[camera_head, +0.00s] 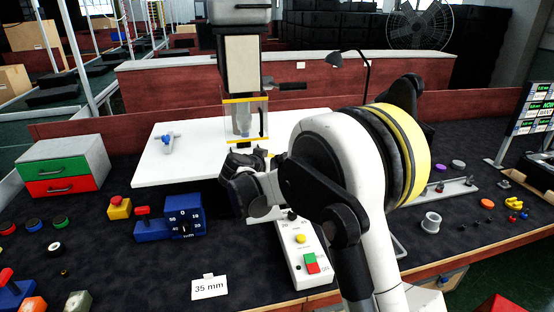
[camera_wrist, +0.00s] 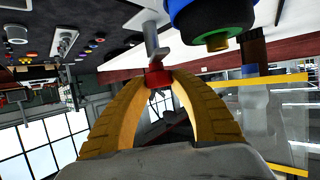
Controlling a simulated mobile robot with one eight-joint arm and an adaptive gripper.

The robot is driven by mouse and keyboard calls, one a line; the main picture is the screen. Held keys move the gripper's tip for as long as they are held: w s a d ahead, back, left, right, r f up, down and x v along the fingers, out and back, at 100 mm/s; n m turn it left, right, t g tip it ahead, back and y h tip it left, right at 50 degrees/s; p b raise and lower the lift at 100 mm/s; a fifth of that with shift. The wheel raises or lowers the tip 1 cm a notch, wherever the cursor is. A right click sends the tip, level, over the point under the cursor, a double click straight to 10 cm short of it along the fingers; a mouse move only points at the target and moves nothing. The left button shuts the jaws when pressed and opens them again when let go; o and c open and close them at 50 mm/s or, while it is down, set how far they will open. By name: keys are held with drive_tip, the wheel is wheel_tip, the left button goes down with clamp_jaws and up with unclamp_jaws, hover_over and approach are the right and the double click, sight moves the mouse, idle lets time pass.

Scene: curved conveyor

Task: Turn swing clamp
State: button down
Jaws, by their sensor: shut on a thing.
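In the wrist view the two yellow fingers of my gripper (camera_wrist: 160,80) close in on a small red end piece (camera_wrist: 158,76). The red piece sits on a grey bar (camera_wrist: 152,38), which I take to be part of the swing clamp. A blue round body with a green ring (camera_wrist: 215,38) is close beside it. In the head view my dark gripper (camera_head: 245,168) is at the front edge of the white table (camera_head: 190,175), and the held piece is hidden there. A small blue and grey clamp-like part (camera_head: 167,144) stands on the table's left side.
A machine head with a clear guard (camera_head: 246,120) hangs above the table, just behind my gripper. A blue dial box (camera_head: 183,218) and a white button box (camera_head: 304,255) stand in front. A red and green drawer unit (camera_head: 62,168) is at left.

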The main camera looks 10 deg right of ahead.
drive_tip(key=m+g+h+p, duration=0.1)
drive_tip(key=m+g+h, duration=0.1)
drive_tip(key=m+g, duration=0.1)
drive_tip(key=shift+a+m+g+h, duration=0.1)
drive_tip(key=shift+m+g+h, duration=0.2)
drive_tip(key=shift+h, duration=0.1)
drive_tip(key=shift+s+f+m+g+h+p, duration=0.15)
drive_tip(key=shift+m+g+h+p, duration=0.6)
drive_tip(key=shift+m+g, duration=1.1)
drive_tip(key=c, duration=1.1)
unclamp_jaws()
drive_tip(key=v, duration=1.2)
drive_tip(key=shift+f, duration=0.1)
